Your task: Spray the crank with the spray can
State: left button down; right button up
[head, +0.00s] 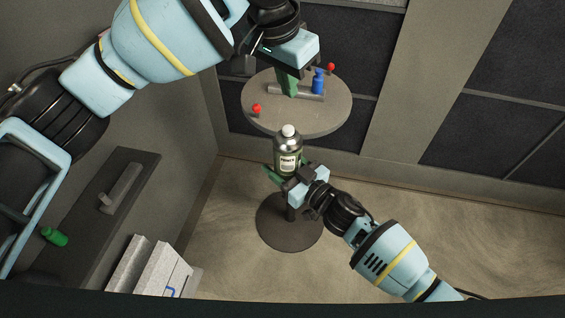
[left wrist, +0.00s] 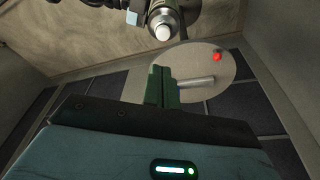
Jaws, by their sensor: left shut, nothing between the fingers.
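The can's white top also shows in the left wrist view (left wrist: 163,30). A grey bar (head: 312,97), which looks like the crank, lies on the round table (head: 330,120); it also shows in the left wrist view (left wrist: 197,82). My left gripper (head: 287,88) is shut and empty, its green fingers at the bar and hiding part of it. Whether they touch it is unclear.
A blue bottle (head: 318,82) and two red knobs (head: 256,108) (head: 331,68) are on the table. At left, a dark shelf (head: 85,245) holds a grey angled part (head: 122,188) and a green bottle (head: 54,237).

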aim_at(289, 127)
pick_arm(q)
jog(key=shift+f, duration=3.3)
jog(key=shift+f, duration=1.15)
jog(key=shift+r, duration=2.6)
jog(key=shift+r, duration=0.2)
jog(key=v, duration=1.1)
jog(key=shift+r, duration=0.3)
jog(key=shift+a, duration=0.15)
